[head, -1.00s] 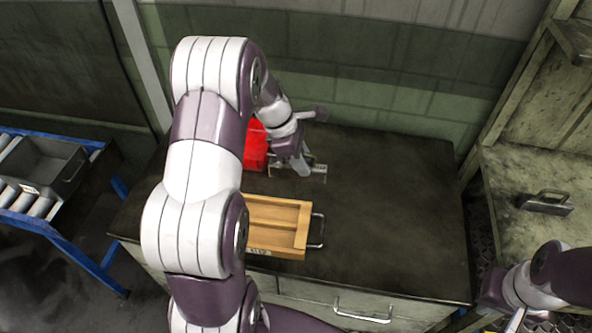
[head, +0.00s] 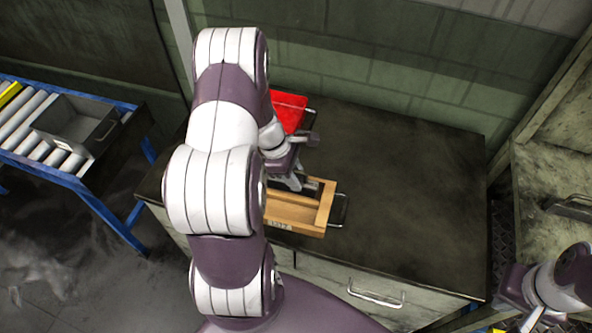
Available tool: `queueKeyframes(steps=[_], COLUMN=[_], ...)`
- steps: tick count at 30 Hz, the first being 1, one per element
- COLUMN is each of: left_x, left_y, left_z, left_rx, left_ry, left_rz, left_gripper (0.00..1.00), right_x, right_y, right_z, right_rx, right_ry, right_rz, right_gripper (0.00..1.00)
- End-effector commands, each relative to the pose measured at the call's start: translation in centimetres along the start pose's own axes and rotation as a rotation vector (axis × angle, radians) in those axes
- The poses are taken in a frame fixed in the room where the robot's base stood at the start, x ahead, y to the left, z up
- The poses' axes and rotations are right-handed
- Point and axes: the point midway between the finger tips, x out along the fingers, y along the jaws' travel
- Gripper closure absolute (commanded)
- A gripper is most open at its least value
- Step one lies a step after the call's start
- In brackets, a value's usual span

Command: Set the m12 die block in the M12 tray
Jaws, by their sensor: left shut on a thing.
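The wooden tray (head: 326,205) lies near the front of the dark bench, with a small label on its front wall that is too small to read surely. My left gripper (head: 296,183) is over the back part of this tray, pointing down. It is shut on the die block, which shows only as a small dark and grey shape at the fingertips. The arm and gripper hide much of the block and the left part of the tray, so I cannot tell whether the block touches the tray. My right gripper (head: 512,290) is at the lower right, its fingers unclear.
A red bin (head: 289,110) stands on the bench (head: 410,190) behind my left gripper. The right half of the bench is clear. A roller rack (head: 45,145) with a grey bin (head: 85,128) stands at the left. A worn shelf unit (head: 550,175) stands at the right.

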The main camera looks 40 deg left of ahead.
Motion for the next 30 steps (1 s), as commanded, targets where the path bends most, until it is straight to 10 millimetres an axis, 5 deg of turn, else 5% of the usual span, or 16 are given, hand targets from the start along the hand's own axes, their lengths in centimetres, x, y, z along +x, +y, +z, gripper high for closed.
queueKeyframes(steps=[6, 7, 9, 20, 30], left_x=[0.2, 0.3, 0.3, -0.8, -9.2], left_y=[0.1, 0.0, 0.0, 0.1, 0.1], left_z=[-0.1, -0.1, -0.1, 0.0, 0.0], left_rx=[0.001, 0.000, 0.000, 0.000, 0.000], left_ry=[0.000, 0.000, -0.001, -0.001, 0.001], left_rz=[0.002, -0.001, -0.001, 0.002, 0.004], left_gripper=[1.00, 0.63, 0.47, 0.47, 0.47], right_x=[0.2, 0.2, 0.2, 0.0, 0.3], right_y=[0.0, 0.0, 0.0, 0.0, 0.0], right_z=[0.0, 0.0, 0.0, 0.0, 0.0], right_rx=[0.000, 0.000, 0.000, 0.000, 0.000], right_ry=[0.000, 0.000, 0.000, 0.000, 0.000], right_rz=[0.000, 0.000, 0.000, 0.000, 0.000], right_gripper=[1.00, 1.00, 1.00, 1.00, 1.00])
